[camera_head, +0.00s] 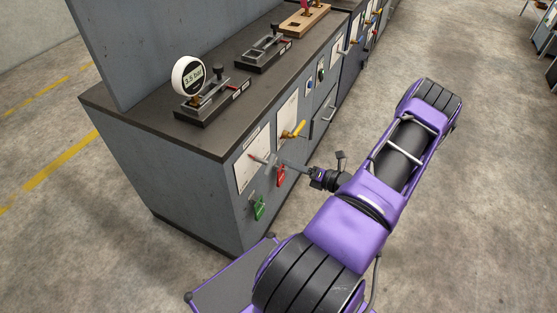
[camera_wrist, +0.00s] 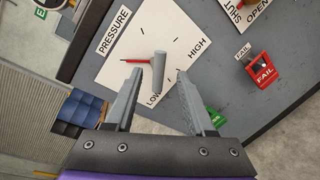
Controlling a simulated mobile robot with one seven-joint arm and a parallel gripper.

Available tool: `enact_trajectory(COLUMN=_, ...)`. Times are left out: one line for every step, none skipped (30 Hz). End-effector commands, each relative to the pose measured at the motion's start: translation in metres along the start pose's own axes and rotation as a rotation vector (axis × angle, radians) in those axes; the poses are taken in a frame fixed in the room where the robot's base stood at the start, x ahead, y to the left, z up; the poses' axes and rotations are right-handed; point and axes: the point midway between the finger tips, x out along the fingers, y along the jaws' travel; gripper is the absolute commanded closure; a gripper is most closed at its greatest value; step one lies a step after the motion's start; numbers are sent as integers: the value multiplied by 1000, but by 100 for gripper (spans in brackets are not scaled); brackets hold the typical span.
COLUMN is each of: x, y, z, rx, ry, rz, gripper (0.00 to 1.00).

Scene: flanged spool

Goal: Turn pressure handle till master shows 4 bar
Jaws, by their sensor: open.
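The master gauge (camera_head: 188,77) is a round white dial on a black base on the bench top. Its display reads 3.5 bar. The pressure handle (camera_wrist: 158,72) is a grey bar with a red pointer (camera_wrist: 135,60) on a white plate (camera_wrist: 180,42) marked PRESSURE, LOW and HIGH. The plate also shows on the cabinet front in the head view (camera_head: 245,173). My gripper (camera_wrist: 159,74) is open. In the wrist view its fingers lie on either side of the handle, with a gap on both sides. My gripper (camera_head: 284,163) faces the panel in the head view.
A yellow handle (camera_head: 293,130) sits on the SHUT/OPEN plate to the right. The bench (camera_head: 190,135) carries other fixtures. Open floor lies right of my arm.

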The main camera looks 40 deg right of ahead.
Motion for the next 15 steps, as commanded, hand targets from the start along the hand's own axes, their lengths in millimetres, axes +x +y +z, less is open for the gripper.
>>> enact_trajectory(x=-14, y=0, z=1, rx=1, ry=-3, rz=-4, gripper=45)
enact_trajectory(x=-22, y=0, z=1, rx=0, ry=-3, rz=-3, gripper=45)
enact_trajectory(x=-32, y=-1, z=1, rx=0, ry=-3, rz=-4, gripper=45)
enact_trajectory(x=-38, y=0, z=1, rx=0, ry=-3, rz=-3, gripper=45)
enact_trajectory(x=-45, y=0, z=1, rx=0, ry=-2, rz=-2, gripper=45)
enact_trajectory(x=-54, y=-1, z=1, rx=-1, ry=-2, rz=-4, gripper=45)
enact_trajectory(x=-60, y=-1, z=1, rx=0, ry=-2, rz=-3, gripper=45)
enact_trajectory(x=-65, y=0, z=1, rx=0, ry=-2, rz=-2, gripper=45)
enact_trajectory(x=-71, y=0, z=0, rx=1, ry=-2, rz=-2, gripper=45)
enact_trajectory(x=-76, y=0, z=0, rx=1, ry=-1, rz=-2, gripper=45)
enact_trajectory(x=-80, y=-1, z=0, rx=1, ry=-1, rz=-2, gripper=45)
enact_trajectory(x=-84, y=0, z=0, rx=1, ry=-2, rz=-1, gripper=45)
enact_trajectory(x=-86, y=0, z=0, rx=1, ry=-2, rz=-1, gripper=45)
enact_trajectory(x=-89, y=0, z=0, rx=1, ry=-1, rz=-1, gripper=45)
enact_trajectory(x=-91, y=0, z=0, rx=1, ry=-1, rz=0, gripper=45)
